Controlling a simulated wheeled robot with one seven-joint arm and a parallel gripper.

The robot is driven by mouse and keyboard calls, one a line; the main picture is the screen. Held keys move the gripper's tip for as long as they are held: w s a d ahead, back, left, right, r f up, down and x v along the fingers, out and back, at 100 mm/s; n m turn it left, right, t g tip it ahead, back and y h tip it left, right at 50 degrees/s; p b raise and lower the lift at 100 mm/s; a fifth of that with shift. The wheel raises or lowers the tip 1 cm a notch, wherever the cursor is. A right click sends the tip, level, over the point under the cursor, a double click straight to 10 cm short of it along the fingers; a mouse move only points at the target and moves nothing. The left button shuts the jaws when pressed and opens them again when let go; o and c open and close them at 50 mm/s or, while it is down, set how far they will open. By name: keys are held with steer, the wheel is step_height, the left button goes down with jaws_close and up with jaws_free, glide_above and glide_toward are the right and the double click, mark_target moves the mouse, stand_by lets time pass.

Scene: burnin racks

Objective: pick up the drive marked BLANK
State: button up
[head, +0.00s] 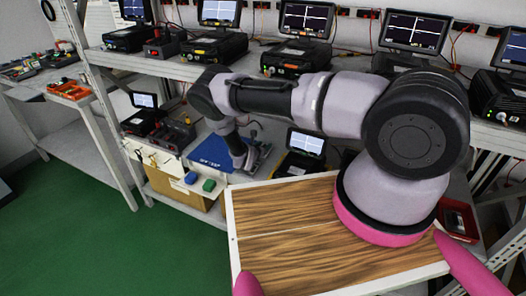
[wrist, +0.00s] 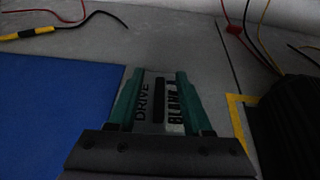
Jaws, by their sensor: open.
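The drive marked BLANK (wrist: 151,114) lies on the grey bench top in the wrist view, with the words DRIVE and BLANK and a dark bar between them. My gripper (wrist: 160,82) is open, with one teal finger on each side of the drive. I cannot tell whether the fingers touch it. In the head view my gripper (head: 245,162) is low over the lower shelf, at the right edge of the blue mat. The drive is not clear there, beside my gripper.
The blue mat (head: 210,152) lies left of my gripper. A blue block (head: 191,178) and a green block (head: 209,185) sit near the shelf's front edge. A black unit with a screen (head: 305,143) stands to the right. Cables (wrist: 235,28) lie behind the drive.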

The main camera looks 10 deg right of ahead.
steer(key=shift+w+d+f, duration=0.1)
steer(key=shift+w, duration=0.05)
jaws_close()
